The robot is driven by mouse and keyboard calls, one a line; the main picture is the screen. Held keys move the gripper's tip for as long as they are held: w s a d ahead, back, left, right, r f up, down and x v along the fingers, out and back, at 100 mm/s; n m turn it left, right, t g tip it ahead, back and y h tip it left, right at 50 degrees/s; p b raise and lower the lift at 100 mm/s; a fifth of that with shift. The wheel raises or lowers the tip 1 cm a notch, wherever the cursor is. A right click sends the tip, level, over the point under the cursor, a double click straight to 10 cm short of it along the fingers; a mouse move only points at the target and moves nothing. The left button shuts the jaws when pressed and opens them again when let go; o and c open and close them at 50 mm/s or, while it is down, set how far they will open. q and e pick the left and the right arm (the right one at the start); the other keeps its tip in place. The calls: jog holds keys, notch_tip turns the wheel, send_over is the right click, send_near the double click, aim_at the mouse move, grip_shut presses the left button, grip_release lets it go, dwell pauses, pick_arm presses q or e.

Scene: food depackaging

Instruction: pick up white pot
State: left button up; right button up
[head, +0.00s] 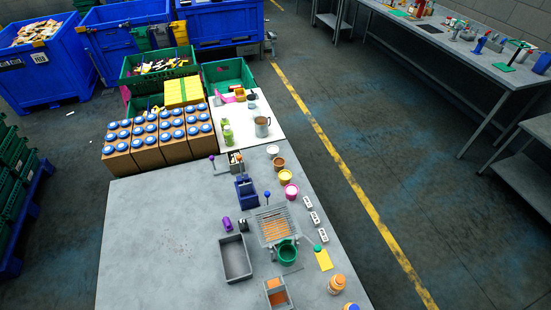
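A small white pot (272,150) stands on the grey table, near its far right edge. It is the farthest in a short row of pots. A brown pot (279,164), a yellow pot (285,177) and a pink pot (291,191) follow it toward the front. Nothing hides the white pot, and no gripper touches it. Neither of my grippers shows in the head view.
A white board with a metal jug (262,127) lies beyond the pots. Boxes with blue-capped containers (158,137) stand at the back left. A blue device (245,188), a wire rack (275,224) and a grey tray (234,258) stand nearer. The table's left half (150,240) is clear.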

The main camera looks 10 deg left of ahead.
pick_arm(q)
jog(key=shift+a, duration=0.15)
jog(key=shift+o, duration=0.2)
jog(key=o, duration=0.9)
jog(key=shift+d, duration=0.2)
